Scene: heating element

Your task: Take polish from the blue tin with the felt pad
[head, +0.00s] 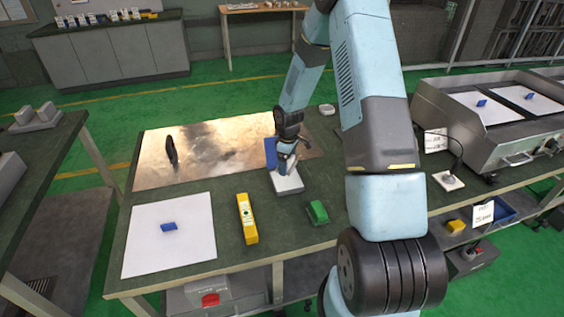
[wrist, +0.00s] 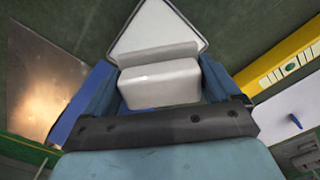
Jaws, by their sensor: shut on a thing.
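My gripper (head: 287,162) is over the middle of the bench, pointing down. In the wrist view its two blue fingers (wrist: 158,88) are shut on a pale block, which I take as the felt pad (wrist: 160,80).
A shiny metal plate (head: 210,137) with a black upright disc (head: 171,150) lies behind. A green block (head: 318,212), a yellow level (head: 247,218) and a white sheet (head: 195,240) lie in front. A metal griddle unit (head: 470,135) stands at right.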

